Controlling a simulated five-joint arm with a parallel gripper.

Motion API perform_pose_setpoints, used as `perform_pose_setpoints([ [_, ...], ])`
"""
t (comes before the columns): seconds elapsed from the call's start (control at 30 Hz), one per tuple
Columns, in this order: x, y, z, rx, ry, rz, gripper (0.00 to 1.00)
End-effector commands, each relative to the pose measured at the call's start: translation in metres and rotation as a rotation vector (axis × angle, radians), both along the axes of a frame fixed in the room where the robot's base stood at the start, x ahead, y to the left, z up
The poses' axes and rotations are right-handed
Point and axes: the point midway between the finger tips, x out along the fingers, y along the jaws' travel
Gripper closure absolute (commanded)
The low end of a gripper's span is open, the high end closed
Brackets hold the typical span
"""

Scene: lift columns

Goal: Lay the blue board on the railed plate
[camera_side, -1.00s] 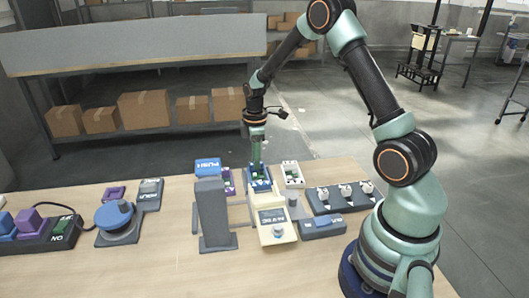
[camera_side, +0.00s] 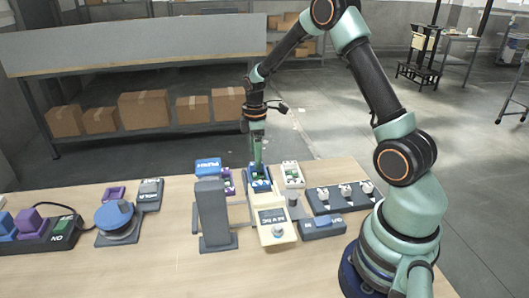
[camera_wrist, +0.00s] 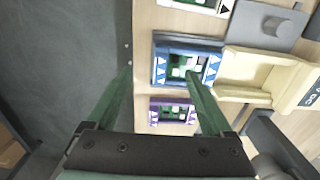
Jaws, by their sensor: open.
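The blue board (camera_side: 259,184) is a blue frame with green and white parts inside, and it lies beyond the cream plate. In the wrist view the blue board (camera_wrist: 203,45) has white triangles on its ends. The cream plate with raised side rails (camera_wrist: 246,87) is to its right there; in the side view this plate (camera_side: 268,208) is nearer the camera. I cannot tell whether board and plate touch. My gripper (camera_side: 257,170) points down close over the blue board. In the wrist view its green fingers (camera_wrist: 160,73) are spread, with nothing held between them.
A purple-framed board (camera_wrist: 155,112) and a white one (camera_side: 292,168) lie on either side of the blue board. A tall grey block (camera_side: 212,210) stands left of the cream plate. A dark unit with several knobs (camera_side: 343,197) is at right. The front table area is clear.

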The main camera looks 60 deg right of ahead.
Motion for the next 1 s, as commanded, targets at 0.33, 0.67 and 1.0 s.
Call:
perform_pose_setpoints([
  [0.33,0.0,0.0,0.023,-0.001,-0.001,0.0,0.14],
  [0.67,0.0,0.0,0.042,-0.001,-0.001,0.0,0.14],
  [1.0,0.0,0.0,0.044,0.0,0.0,0.0,0.14],
])
